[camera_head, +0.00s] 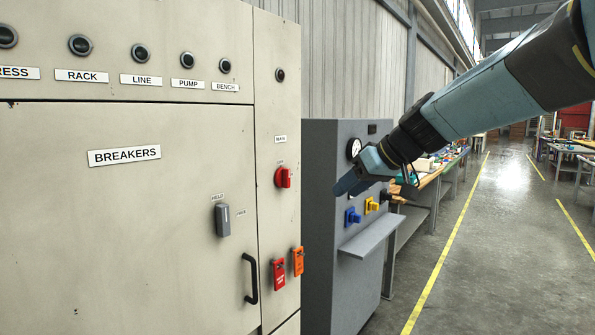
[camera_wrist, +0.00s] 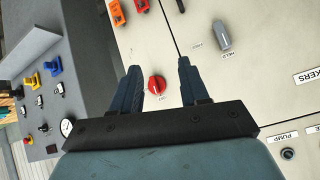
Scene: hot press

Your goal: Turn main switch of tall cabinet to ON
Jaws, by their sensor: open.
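The tall cabinet (camera_head: 120,230) is beige and fills the left of the head view. Its main switch (camera_head: 283,177) is a red rotary knob on the narrow right-hand panel, under a small label and a dark round lamp (camera_head: 280,75). Small lettering sits just above the knob, too small to read surely; the knob's setting cannot be told. In the wrist view the red knob (camera_wrist: 157,85) appears between the two fingers of my gripper (camera_wrist: 159,64), which are apart and empty. In the head view my gripper (camera_head: 347,184) is right of the knob, visibly apart from it.
A grey HELD switch (camera_head: 223,220), a black door handle (camera_head: 251,278) and red (camera_head: 279,275) and orange (camera_head: 298,261) tags are near the knob. A grey machine (camera_head: 325,210) with blue and yellow knobs stands right of the cabinet. The floor aisle (camera_head: 490,230) is clear.

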